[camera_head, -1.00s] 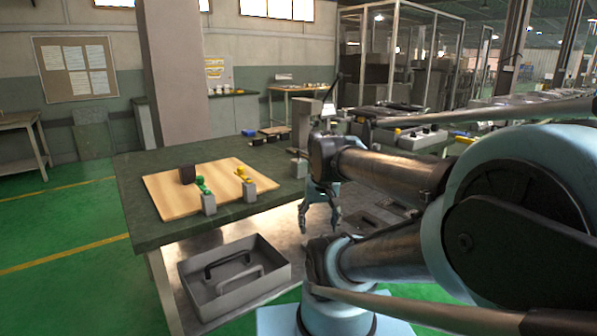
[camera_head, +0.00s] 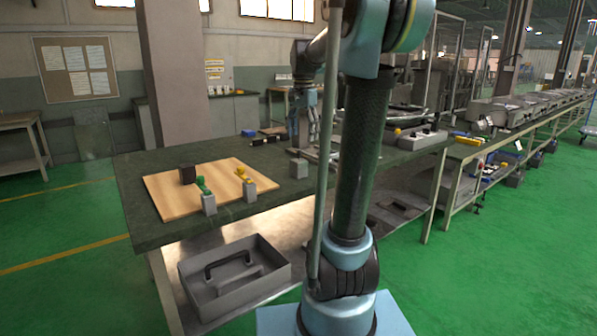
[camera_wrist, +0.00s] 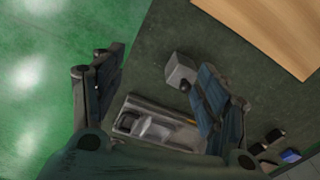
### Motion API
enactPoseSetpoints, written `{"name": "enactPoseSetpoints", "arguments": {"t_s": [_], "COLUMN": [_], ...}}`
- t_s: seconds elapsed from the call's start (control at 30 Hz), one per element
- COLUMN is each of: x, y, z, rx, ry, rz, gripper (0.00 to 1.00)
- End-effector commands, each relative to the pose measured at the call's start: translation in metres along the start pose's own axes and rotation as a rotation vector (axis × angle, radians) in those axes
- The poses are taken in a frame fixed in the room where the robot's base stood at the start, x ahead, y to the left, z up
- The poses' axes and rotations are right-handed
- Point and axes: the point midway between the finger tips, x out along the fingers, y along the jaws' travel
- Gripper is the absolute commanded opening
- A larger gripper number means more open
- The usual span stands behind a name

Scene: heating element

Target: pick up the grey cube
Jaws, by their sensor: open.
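A small grey cube (camera_head: 298,168) stands on the dark green table top, to the right of the wooden board. It also shows in the wrist view (camera_wrist: 181,72), beside the tip of the right finger. My gripper (camera_head: 304,136) hangs above the table, behind the cube in the head view. In the wrist view, the fingers of my gripper (camera_wrist: 158,62) are spread wide with nothing held between them. Whether the right finger touches the cube cannot be told.
A wooden board (camera_head: 225,178) holds a dark block (camera_head: 187,174). Grey blocks with green (camera_head: 209,204) and yellow (camera_head: 249,193) parts stand by its front edge. A metal fixture (camera_wrist: 155,122) lies below the fingers. A grey toolbox (camera_head: 235,280) sits on the lower shelf.

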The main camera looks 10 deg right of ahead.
Motion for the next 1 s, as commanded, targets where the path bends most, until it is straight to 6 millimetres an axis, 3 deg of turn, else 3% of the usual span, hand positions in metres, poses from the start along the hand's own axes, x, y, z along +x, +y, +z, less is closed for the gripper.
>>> {"name": "enactPoseSetpoints", "arguments": {"t_s": [0.2,0.5,0.67,1.0], "x": [-0.016,-0.018,0.002,0.062], "y": [-0.046,-0.07,-0.069,-0.067], "z": [-0.04,-0.061,-0.061,-0.059], "rx": [0.147,0.236,0.238,0.237], "ry": [-0.016,-0.024,-0.024,-0.024], "rz": [0.021,0.034,0.034,0.034], "gripper": [0.68,0.68,0.68,0.68]}}
